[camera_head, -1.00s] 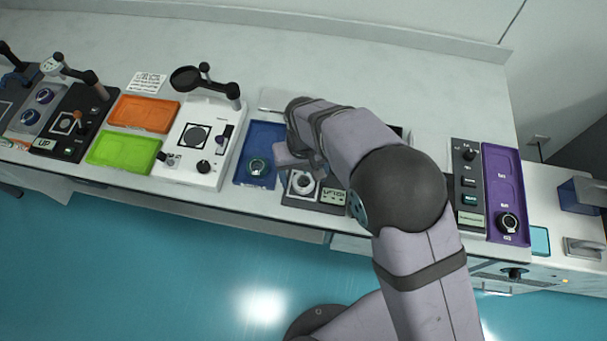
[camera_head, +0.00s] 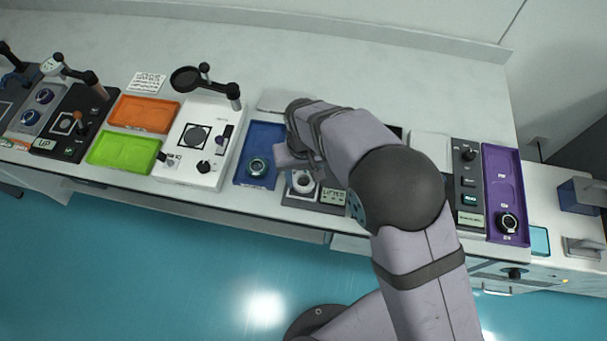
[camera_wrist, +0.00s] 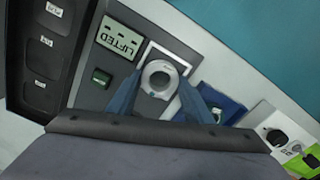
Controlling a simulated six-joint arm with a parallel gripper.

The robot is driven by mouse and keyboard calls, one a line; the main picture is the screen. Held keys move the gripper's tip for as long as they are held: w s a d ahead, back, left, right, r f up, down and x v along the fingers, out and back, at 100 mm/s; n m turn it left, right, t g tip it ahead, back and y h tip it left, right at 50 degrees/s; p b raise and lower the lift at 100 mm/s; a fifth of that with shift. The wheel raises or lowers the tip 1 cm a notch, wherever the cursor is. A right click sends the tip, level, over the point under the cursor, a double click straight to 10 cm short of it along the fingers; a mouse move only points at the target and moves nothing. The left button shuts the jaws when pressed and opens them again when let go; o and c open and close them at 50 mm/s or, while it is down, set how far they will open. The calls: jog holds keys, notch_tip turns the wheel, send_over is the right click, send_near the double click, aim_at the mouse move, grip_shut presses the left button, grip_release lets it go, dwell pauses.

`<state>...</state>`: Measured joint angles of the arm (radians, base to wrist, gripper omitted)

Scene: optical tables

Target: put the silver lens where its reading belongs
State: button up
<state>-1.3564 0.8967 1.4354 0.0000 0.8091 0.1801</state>
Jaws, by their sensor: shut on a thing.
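The silver lens (camera_wrist: 160,78), a pale ring with a dark centre, is at the white-framed square of a grey instrument in the wrist view. It also shows in the head view (camera_head: 303,183), just below my gripper. My gripper (camera_wrist: 160,92) is shut on it, one bluish finger on each side. The gap under the lens is hard to judge. The instrument's display (camera_wrist: 119,40) reads "LIFTED". A black tray (camera_wrist: 46,87) with labelled slots lies beside the instrument in the wrist view; my arm mostly hides it in the head view.
A blue tray (camera_head: 266,135) with another round lens (camera_head: 258,167) lies left of my gripper. A purple tray (camera_head: 503,165) holding a dark-ringed lens (camera_head: 507,222) is at the right. A white instrument (camera_head: 208,120) with a raised magnifier, orange (camera_head: 142,113) and green (camera_head: 124,152) trays stand farther left.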

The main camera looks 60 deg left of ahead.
aim_at(304, 181)
notch_tip(304, 181, up, 9)
jog(key=b, duration=0.2)
jog(key=w+d, duration=0.1)
jog(key=w, duration=2.5)
jog(key=f, duration=0.2)
jog(key=f+b, duration=0.1)
jog(key=f, duration=0.2)
jog(key=shift+w+d+f, duration=0.1)
jog(key=shift+d+f, duration=0.1)
jog(key=shift+f, duration=0.05)
jog(key=shift+f+p, duration=0.5)
jog(key=shift+f, duration=1.9)
jog(key=shift+f, duration=0.15)
jog(key=o, duration=0.9)
